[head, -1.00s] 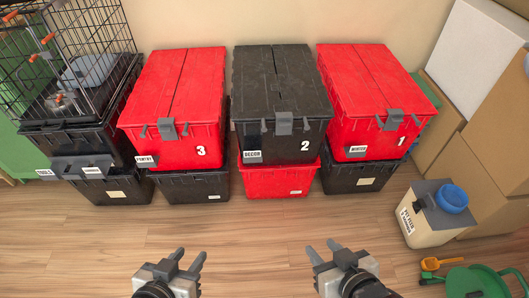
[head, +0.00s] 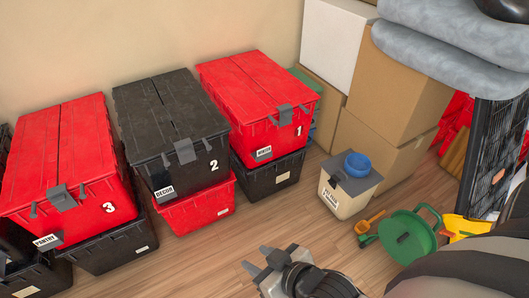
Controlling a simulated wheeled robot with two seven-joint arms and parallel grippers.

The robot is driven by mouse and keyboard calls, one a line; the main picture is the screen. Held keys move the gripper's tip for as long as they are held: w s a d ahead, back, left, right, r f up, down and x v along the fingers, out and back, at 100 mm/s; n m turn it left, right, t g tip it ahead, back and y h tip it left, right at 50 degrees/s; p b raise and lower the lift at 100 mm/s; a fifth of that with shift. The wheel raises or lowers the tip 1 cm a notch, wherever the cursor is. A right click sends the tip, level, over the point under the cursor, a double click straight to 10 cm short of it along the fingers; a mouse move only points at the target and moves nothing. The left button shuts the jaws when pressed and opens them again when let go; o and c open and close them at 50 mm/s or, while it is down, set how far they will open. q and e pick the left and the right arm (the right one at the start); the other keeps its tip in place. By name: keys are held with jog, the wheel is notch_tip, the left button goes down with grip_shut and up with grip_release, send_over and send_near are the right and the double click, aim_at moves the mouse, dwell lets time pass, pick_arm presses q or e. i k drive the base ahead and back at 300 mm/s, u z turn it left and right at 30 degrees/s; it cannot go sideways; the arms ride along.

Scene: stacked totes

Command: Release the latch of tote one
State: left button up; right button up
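Tote one (head: 250,92) is the red tote marked with a white 1, with a closed lid, stacked on a black tote. Its grey latch (head: 284,114) sits on the front lid edge and hangs down over the rim. My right gripper (head: 259,260) is at the bottom of the head view, in front of the stacks, well short of the latch. Its two grey fingers stand apart with nothing between them. My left gripper is out of view.
Black tote two (head: 165,100) and red tote three (head: 72,150) stand to the left on other totes. The wooden floor in front is open.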

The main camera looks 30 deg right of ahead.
aim_at(286, 112)
jog(key=z, duration=1.8)
jog(key=i, duration=1.5)
jog(key=u, duration=2.25)
